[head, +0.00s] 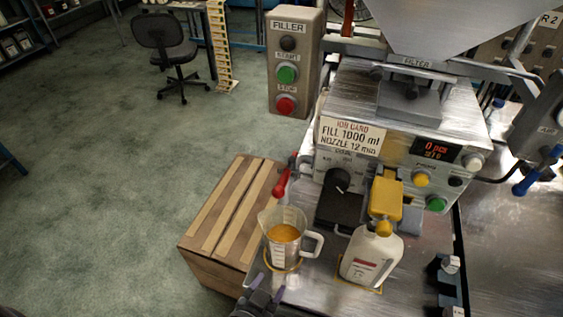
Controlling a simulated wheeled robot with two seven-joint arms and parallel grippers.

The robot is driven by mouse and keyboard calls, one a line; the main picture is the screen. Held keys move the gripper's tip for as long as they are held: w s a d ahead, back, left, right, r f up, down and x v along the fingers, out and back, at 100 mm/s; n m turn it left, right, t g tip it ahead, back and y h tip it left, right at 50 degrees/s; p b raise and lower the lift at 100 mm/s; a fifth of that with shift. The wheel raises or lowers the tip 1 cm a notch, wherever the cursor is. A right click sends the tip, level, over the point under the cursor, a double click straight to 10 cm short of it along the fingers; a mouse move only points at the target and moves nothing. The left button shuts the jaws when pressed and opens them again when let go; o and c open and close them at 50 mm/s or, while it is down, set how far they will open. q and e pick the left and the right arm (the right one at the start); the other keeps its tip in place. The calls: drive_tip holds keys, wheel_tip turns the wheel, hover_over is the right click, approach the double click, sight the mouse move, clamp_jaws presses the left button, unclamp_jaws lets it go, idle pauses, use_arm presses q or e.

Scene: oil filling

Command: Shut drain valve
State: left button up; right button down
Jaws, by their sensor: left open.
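A red lever handle (283,181), which looks like the drain valve's handle, sticks out at the left side of the filling machine (400,120). It slants down and to the left. A clear measuring jug (284,250) with amber oil in it stands on the steel bench below the handle. My left gripper (268,289) is at the bottom edge of the head view, in front of the jug and well below the red handle. Its two fingers are apart and nothing shows between them. The valve body is small and partly hidden. My right gripper is not in view.
A white bottle (370,257) stands under the yellow nozzle block (386,198), right of the jug. The filler button box (291,62) stands behind. Open floor (110,180) lies to the left.

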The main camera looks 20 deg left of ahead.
sight(278, 194)
use_arm(q)
drive_tip(key=w+a+r+t+y+p, duration=0.1)
drive_tip(key=w+r+t+p, duration=0.15)
drive_tip(key=r, duration=0.65)
drive_tip(key=w+r+t+p, duration=0.2)
drive_tip(key=r+t, duration=0.1)
drive_tip(key=r, duration=0.7)
drive_tip(key=shift+g, duration=0.25)
drive_tip(key=w, duration=0.6)
drive_tip(key=w+b, duration=0.1)
drive_tip(key=w, duration=0.2)
drive_tip(key=shift+w+f, duration=0.1)
drive_tip(key=shift+f, duration=0.25)
clamp_jaws()
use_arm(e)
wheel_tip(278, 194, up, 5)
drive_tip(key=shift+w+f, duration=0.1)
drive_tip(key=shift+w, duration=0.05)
